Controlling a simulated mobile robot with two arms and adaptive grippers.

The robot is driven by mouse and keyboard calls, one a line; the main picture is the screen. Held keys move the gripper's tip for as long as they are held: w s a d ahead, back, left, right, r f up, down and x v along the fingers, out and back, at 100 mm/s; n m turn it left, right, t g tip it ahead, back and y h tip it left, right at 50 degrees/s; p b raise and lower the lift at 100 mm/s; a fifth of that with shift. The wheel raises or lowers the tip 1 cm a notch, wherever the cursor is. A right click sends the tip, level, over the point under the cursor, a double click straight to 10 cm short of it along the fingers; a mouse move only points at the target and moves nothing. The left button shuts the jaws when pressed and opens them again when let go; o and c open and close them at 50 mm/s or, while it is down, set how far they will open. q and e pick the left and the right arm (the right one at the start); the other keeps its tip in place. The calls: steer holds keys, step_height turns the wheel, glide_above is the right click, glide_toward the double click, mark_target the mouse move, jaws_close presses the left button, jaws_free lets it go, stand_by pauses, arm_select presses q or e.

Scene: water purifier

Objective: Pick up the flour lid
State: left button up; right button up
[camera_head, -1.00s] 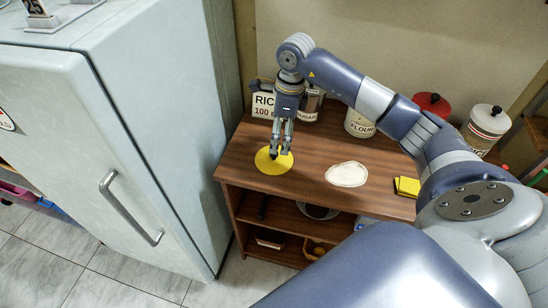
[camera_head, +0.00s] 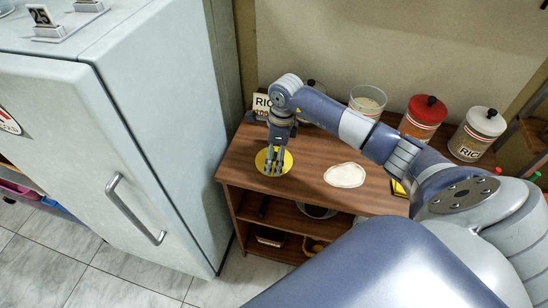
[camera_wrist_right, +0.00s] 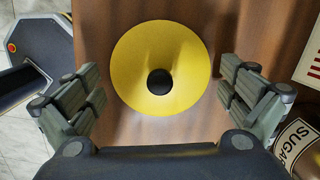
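The flour lid, a flat yellow disc with a black knob, lies on the wooden cabinet top (camera_head: 310,159) near its left end. It shows in the head view (camera_head: 262,157) and in the centre of the wrist view (camera_wrist_right: 185,48). My right gripper (camera_head: 275,172) points down over the lid. In the wrist view, its fingers (camera_wrist_right: 162,88) are spread wide on either side of the lid, with nothing between them but the lid and knob beyond. I cannot tell whether they touch it. An open glass jar (camera_head: 368,101) with pale contents stands behind my arm. My left gripper is out of view.
Red-lidded (camera_head: 424,118) and white-lidded (camera_head: 479,133) jars stand at the back right. A pale flat patch (camera_head: 345,175) lies mid-top. A fridge (camera_head: 150,120) is left.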

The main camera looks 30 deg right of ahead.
steer(key=shift+s, duration=0.1)
steer(key=c, duration=1.8)
steer(key=shift+a, duration=0.1)
jaws_close()
steer(key=shift+f, duration=0.1)
steer(key=shift+s, duration=0.1)
